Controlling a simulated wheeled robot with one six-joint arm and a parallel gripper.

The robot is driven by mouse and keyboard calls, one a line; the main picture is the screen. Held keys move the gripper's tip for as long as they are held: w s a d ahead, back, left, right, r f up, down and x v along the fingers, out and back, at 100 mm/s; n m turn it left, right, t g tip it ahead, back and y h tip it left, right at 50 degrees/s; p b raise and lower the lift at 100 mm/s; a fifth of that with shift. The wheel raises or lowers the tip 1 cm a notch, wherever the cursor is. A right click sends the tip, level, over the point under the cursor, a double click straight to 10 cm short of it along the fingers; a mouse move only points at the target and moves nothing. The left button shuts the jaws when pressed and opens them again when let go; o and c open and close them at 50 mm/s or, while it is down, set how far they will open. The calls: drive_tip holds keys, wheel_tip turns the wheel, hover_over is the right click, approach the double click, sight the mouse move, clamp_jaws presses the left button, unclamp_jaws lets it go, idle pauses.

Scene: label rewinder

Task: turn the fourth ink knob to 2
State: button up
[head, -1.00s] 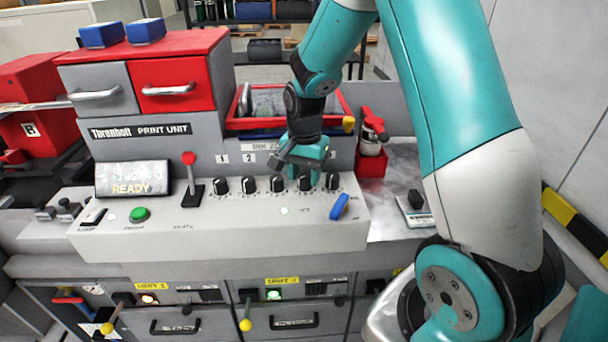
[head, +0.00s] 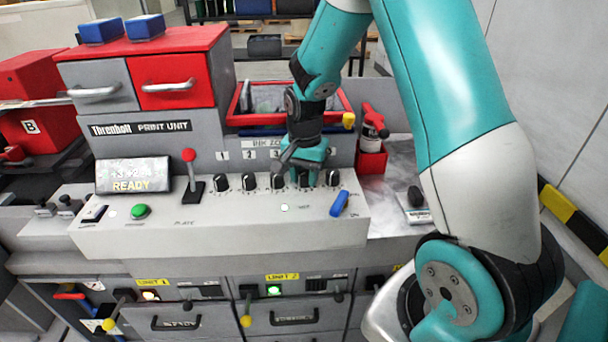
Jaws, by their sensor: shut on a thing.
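A row of several black ink knobs lines the top of the grey console (head: 240,238). The fourth ink knob (head: 304,181) is partly hidden under my gripper. My gripper (head: 302,172) points down and is shut on this knob; its fingertips are hard to make out. The third knob (head: 277,181) is just left of the gripper and the fifth knob (head: 332,178) just right. The scale marks around the fourth knob are too small to read. The display (head: 132,176) reads READY, with a line of small signed numbers above.
A red-topped lever (head: 191,172) stands left of the knobs. A blue lever (head: 340,204) is at front right, near the fifth knob. A red tray (head: 242,112) is behind my gripper. A green button (head: 140,211) is at left.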

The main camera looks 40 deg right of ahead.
sight(305, 173)
drive_tip(key=n, duration=0.5)
drive_tip(key=shift+r, duration=0.1)
drive_tip(key=n, duration=0.6)
drive_tip(key=shift+w, duration=0.1)
drive_tip(key=shift+d, duration=0.1)
idle(0.5)
drive_tip(key=o, duration=0.6)
drive_tip(key=shift+o, duration=0.2)
wheel_tip(305, 173, up, 17)
drive_tip(key=b, duration=0.3)
drive_tip(key=shift+r, duration=0.2)
